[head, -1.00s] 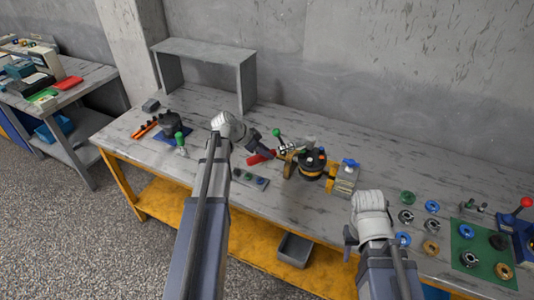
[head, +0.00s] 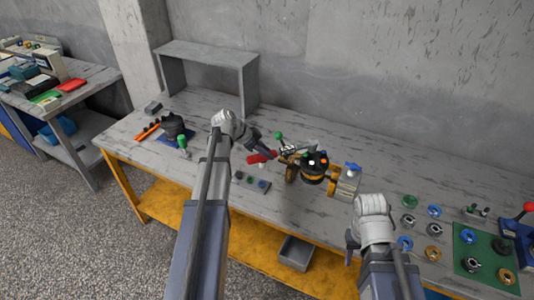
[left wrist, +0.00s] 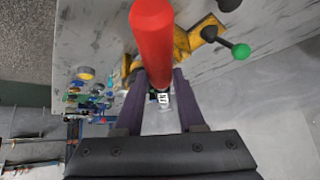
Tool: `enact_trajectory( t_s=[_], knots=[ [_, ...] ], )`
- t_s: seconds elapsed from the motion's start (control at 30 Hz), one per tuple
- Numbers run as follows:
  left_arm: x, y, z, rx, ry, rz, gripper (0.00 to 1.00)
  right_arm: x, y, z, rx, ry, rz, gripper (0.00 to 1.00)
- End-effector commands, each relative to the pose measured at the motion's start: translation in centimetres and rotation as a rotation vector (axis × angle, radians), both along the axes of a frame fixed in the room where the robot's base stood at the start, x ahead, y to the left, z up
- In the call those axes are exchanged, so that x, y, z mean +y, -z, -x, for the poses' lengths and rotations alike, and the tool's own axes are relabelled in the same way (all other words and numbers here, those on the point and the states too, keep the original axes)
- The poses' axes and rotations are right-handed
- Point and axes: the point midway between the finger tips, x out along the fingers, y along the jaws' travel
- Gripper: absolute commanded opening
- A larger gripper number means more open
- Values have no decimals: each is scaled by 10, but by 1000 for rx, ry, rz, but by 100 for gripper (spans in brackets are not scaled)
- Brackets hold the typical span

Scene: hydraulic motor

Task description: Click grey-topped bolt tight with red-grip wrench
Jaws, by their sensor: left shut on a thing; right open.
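The wrench's red grip (head: 261,157) shows beside my left gripper (head: 274,152), left of the motor. In the left wrist view the red grip (left wrist: 152,35) rises large between the fingers of my left gripper (left wrist: 158,78), which is shut on the wrench. The hydraulic motor (head: 315,177) has a black top with several small coloured bolt heads, held by yellow parts. Which bolt is grey-topped is too small to tell. The wrench's far end is hard to make out near the motor. My right gripper (head: 351,240) is open and empty, near the table's front edge.
A green-knobbed lever (head: 279,136) stands behind the motor. A grey block with a blue top (head: 348,178) adjoins its right side. Several rings and a green mat (head: 486,262) lie at right. A grey shelf (head: 208,60) stands at back left. The table behind the motor is clear.

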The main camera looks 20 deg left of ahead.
Motion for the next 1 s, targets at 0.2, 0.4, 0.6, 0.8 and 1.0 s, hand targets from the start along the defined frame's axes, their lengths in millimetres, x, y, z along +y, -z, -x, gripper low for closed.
enact_trajectory(
  t_s=[0.2, 0.4, 0.6, 0.8, 1.0],
  knots=[
    [6, -1, -9, -4, 35, -2, 0, 0, -1, 0, 0, 0, 0, 44],
    [10, -1, -15, -4, 70, -6, 0, 0, -1, 0, 0, 0, 0, 44],
    [14, -1, -19, -4, 105, -8, 0, 0, -2, 0, 0, 0, 0, 44],
    [16, -2, -21, -6, 122, -11, 0, 0, -2, 0, 0, 0, 0, 44],
    [16, -2, -20, -5, 123, -10, 0, 0, -2, 0, 0, 0, 0, 44]
  ],
)
